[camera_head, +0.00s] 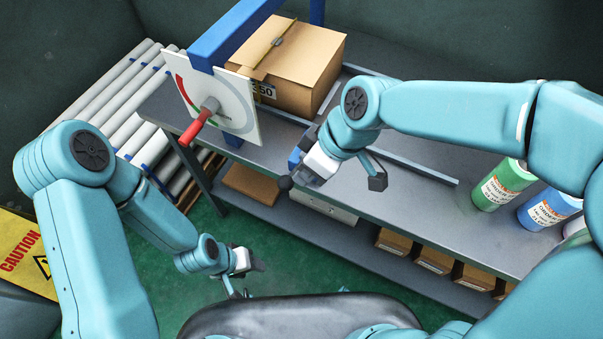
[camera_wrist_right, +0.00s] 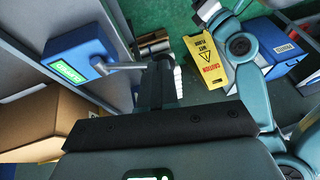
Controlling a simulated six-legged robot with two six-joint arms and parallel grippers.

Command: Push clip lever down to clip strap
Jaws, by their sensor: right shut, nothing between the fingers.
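A blue box with a green display (camera_wrist_right: 75,62) carries a grey lever (camera_wrist_right: 125,66) in the right wrist view. The lever sticks out about level toward my right gripper's fingers; its end is hidden behind them. In the head view, the blue box (camera_head: 294,158) is mostly covered by my right gripper (camera_head: 301,180), and a dark ball knob (camera_head: 285,184) shows beside the fingertips. The right gripper, also in the wrist view (camera_wrist_right: 164,75), is shut and empty, close to the lever; contact is unclear. My left gripper (camera_head: 246,266) hangs low, away from the bench; its jaws are unclear.
A cardboard box (camera_head: 298,78) with a thin olive strip on top sits on the grey bench (camera_head: 420,195) by a blue frame (camera_head: 212,50). A dial panel (camera_head: 238,108) with a red lever (camera_head: 200,122) stands before it. Rollers (camera_head: 120,95) adjoin; green (camera_head: 497,190) and blue (camera_head: 545,210) cans stand right.

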